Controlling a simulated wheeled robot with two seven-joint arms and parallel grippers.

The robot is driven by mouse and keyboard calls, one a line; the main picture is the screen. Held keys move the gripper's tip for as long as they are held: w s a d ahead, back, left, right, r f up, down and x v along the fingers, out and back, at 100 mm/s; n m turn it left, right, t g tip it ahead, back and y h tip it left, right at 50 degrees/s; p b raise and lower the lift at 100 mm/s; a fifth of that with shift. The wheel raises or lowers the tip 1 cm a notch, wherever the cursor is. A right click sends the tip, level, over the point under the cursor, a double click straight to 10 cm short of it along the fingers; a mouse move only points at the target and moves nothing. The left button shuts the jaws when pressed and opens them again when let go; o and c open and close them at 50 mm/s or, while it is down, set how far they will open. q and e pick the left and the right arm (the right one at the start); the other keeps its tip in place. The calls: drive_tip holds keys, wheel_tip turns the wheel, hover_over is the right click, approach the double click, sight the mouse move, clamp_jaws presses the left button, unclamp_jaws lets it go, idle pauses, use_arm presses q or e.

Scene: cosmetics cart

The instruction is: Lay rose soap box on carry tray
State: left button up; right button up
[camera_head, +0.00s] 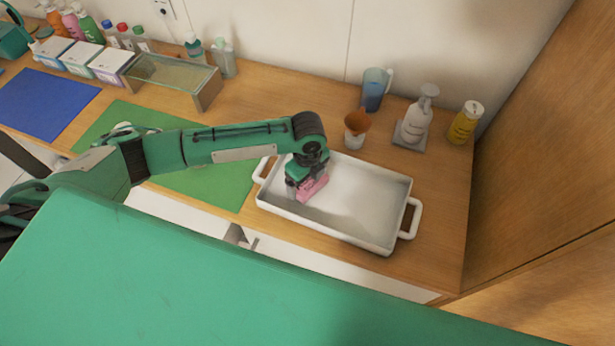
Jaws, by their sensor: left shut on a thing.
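The rose soap box (313,188) is a small pink box, partly hidden by my left gripper. My left gripper (303,190) is shut on it, pointing down over the left part of the carry tray. The carry tray (372,242) is white and rectangular with raised walls and a handle at each end. The box is inside the tray's outline; I cannot tell whether it touches the tray floor. The rest of the tray is empty. My right gripper is not in view.
A wooden panel (545,150) bounds the right.

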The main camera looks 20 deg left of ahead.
sight(308, 180)
use_arm(q)
drive_tip(key=o, duration=0.7)
drive_tip(key=shift+o, duration=0.2)
drive_tip(key=shift+r, duration=0.1)
drive_tip(key=shift+r, duration=0.25)
wheel_tip(308, 180, up, 12)
drive_tip(key=b, duration=0.3)
drive_tip(key=shift+f+b, duration=0.2)
drive_tip(key=shift+b, duration=0.1)
